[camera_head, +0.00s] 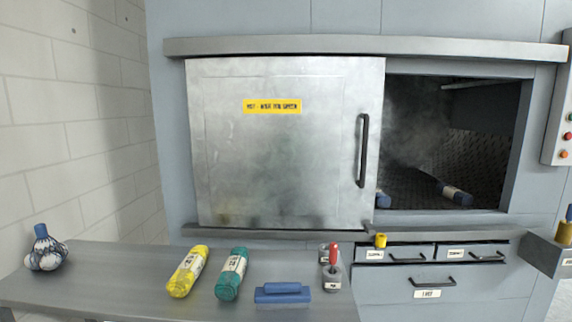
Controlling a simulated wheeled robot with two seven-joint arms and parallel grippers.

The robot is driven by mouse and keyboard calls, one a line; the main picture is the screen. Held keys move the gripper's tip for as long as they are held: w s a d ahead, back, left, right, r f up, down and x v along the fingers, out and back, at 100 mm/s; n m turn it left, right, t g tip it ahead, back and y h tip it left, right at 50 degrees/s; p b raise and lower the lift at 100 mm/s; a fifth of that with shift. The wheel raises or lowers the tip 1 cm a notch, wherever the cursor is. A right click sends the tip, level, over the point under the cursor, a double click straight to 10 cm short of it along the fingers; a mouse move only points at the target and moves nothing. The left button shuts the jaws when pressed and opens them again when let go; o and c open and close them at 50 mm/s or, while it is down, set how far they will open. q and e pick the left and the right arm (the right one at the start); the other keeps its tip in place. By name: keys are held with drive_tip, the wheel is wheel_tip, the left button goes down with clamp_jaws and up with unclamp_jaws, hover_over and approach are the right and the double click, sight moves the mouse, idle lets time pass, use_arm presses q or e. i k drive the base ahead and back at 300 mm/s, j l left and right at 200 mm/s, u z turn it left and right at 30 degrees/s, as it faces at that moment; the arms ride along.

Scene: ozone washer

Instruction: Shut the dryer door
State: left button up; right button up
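The dryer door (280,150) is a grey metal sliding panel with a yellow warning label (272,106) and a dark vertical handle (362,150) near its right edge. It covers the left and middle of the dryer front. To its right the dryer opening (450,140) is uncovered, dark and hazy, with a blue-ended roll (455,193) and another blue item (382,199) inside. The door hangs between an upper rail (360,46) and a lower rail (330,232). Neither of my grippers shows in this view.
A grey bench (120,275) in front holds a yellow roll (188,271), a green roll (232,273), a blue block (282,293), a red-handled item (332,268) and a blue-topped bundle (46,249). Drawers (430,283) sit below the opening. A button panel (562,135) is at right.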

sight(288, 141)
drive_tip(key=i+j+u, duration=0.1)
drive_tip(key=u, duration=0.35)
drive_tip(key=i+j+u, duration=0.15)
drive_tip(key=u, duration=0.35)
drive_tip(key=i+j+u, duration=0.1)
drive_tip(key=u, duration=0.35)
drive_tip(key=i+u, duration=0.2)
drive_tip(key=u, duration=0.3)
